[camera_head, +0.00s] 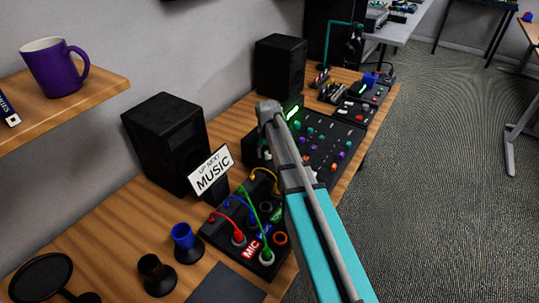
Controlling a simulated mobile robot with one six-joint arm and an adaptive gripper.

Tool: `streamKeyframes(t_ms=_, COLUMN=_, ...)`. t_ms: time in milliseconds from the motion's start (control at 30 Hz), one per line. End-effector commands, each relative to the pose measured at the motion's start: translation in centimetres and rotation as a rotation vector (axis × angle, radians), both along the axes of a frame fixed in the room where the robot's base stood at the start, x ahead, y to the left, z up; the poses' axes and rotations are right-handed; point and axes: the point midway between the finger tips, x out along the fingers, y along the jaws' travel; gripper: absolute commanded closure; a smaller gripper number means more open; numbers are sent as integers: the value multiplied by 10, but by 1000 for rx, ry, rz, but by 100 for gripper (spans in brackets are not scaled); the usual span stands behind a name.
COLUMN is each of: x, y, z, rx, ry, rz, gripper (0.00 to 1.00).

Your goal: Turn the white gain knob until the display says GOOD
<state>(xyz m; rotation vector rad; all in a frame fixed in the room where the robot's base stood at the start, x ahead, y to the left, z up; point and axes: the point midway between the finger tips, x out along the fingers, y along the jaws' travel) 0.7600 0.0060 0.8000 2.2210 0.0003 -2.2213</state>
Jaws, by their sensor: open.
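A black mixing console (335,145) with rows of coloured knobs lies on the wooden desk, partly covered by my arm. A small display (293,113) glows green at its far left edge; its text is too small to read. I cannot single out the white gain knob among the small knobs, and it may be behind my arm. My teal and grey arm reaches up from the bottom right across the console's left side. My gripper cannot be made out; it seems hidden by the arm.
Black speakers (166,142) stand along the wall. A patch box (243,232) with coloured cables and a MUSIC sign (211,170) are left of my arm. A purple mug (54,67) sits on a shelf.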

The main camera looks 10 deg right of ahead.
Motion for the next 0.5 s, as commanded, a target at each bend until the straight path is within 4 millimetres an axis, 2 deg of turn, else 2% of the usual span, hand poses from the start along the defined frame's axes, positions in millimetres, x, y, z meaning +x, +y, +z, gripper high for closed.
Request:
streamKeyframes(t_ms=267, x=0, y=0, z=0, rx=0, ry=0, rz=0, gripper=26)
streamKeyframes(t_ms=500, x=0, y=-1, z=0, rx=0, ry=0, rz=-1, gripper=70)
